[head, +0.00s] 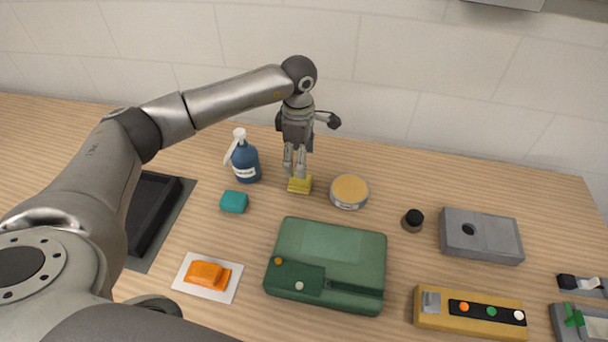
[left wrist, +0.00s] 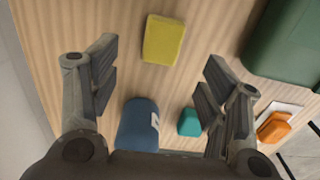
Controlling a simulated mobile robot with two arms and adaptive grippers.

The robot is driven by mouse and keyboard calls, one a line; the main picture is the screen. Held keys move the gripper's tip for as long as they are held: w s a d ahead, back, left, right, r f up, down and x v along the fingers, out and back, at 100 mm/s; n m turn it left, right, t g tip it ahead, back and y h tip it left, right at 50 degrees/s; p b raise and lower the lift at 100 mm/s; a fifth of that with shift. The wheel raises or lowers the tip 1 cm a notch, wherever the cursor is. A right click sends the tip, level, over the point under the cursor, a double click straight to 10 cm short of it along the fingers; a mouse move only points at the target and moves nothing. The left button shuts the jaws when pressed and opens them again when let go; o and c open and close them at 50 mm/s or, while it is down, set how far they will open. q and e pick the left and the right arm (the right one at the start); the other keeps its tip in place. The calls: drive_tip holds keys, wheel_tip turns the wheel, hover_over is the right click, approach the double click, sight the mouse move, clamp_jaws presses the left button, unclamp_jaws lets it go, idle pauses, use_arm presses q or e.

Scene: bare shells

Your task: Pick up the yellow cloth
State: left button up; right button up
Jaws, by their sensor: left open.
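The yellow cloth (head: 300,186) is a small folded block lying on the wooden counter, between a blue pump bottle and a round tin. In the left wrist view the cloth (left wrist: 164,40) lies flat, ahead of the fingertips and roughly midway between them. My left gripper (head: 295,172) points down just above the cloth in the head view, its fingers overlapping the cloth's upper edge. In the left wrist view my left gripper (left wrist: 160,72) is open with nothing between its fingers. Whether a fingertip touches the cloth cannot be told. My right gripper is not in view.
The blue pump bottle (head: 245,162) and a teal block (head: 233,202) stand left of the cloth. The tin (head: 349,191) is close on the right. A green case (head: 330,250) lies in front. An orange item (head: 207,275) lies on a white card. A tiled wall rises behind.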

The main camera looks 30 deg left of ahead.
sight(300, 183)
use_arm(q)
wheel_tip(300, 183, down, 2)
drive_tip(key=shift+s+f, duration=0.1)
drive_tip(key=shift+f, duration=0.3)
drive_tip(key=shift+f+p, duration=0.3)
drive_tip(key=shift+p, duration=0.2)
wheel_tip(300, 183, down, 4)
drive_tip(key=shift+d+f+p, duration=0.1)
drive_tip(key=shift+p, duration=0.85)
drive_tip(key=shift+f, duration=0.2)
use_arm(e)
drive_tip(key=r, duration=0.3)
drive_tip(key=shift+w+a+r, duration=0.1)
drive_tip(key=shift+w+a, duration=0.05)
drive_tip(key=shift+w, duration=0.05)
use_arm(q)
drive_tip(key=c, duration=1)
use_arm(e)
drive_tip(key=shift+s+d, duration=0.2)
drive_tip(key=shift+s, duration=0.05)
